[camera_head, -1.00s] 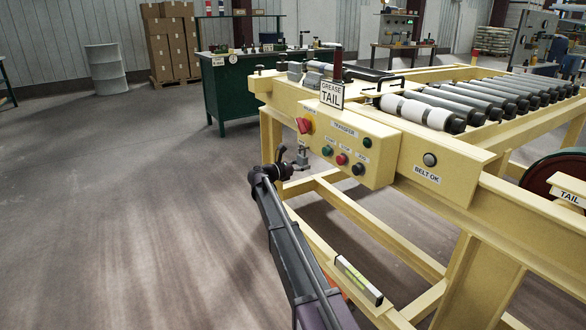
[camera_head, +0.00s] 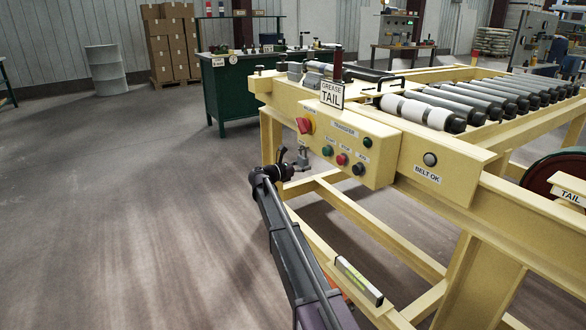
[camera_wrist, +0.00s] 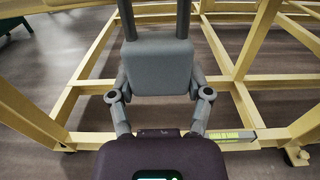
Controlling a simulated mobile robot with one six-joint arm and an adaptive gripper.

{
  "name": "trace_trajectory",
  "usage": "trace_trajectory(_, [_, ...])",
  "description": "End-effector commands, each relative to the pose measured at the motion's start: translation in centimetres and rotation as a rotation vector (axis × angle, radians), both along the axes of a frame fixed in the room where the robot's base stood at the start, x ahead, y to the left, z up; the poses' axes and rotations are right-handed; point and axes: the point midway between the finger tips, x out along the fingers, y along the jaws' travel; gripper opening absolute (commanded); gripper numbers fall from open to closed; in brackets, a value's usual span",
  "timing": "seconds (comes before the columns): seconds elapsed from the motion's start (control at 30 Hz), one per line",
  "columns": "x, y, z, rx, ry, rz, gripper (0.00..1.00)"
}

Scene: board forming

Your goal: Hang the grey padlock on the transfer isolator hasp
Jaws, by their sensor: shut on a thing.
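The grey padlock (camera_wrist: 160,66) fills the upper middle of the wrist view. Its body is gripped between both fingers, and two grey shackle legs run up out of the frame. My gripper (camera_wrist: 160,84) is shut on it. In the head view my gripper (camera_head: 300,160) is just below the red isolator switch (camera_head: 304,125), at the left end of the yellow control box (camera_head: 375,165). The padlock is small there, apart from the switch as far as I can tell. The hasp itself is too small to make out, and the shackle's top is cut off.
The box also carries green, red and black buttons (camera_head: 342,159). Yellow conveyor frame beams (camera_head: 380,235) run below and right of the arm. A spirit level (camera_head: 358,281) lies on a lower beam. Open floor (camera_head: 130,220) is on the left.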

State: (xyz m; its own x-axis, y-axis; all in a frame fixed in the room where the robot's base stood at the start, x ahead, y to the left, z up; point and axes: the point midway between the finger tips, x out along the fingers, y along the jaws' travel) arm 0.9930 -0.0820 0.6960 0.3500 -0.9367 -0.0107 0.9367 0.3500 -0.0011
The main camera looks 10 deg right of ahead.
Motion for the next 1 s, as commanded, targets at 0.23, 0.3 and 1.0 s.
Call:
trace_trajectory(0.23, [0.00,-0.01,0.02,0.000,0.000,0.000,0.07])
trace_trajectory(0.3, [0.00,-0.01,0.02,0.000,0.000,0.000,0.07])
trace_trajectory(1.0, [-0.01,0.00,-0.29,0.000,0.000,0.000,1.00])
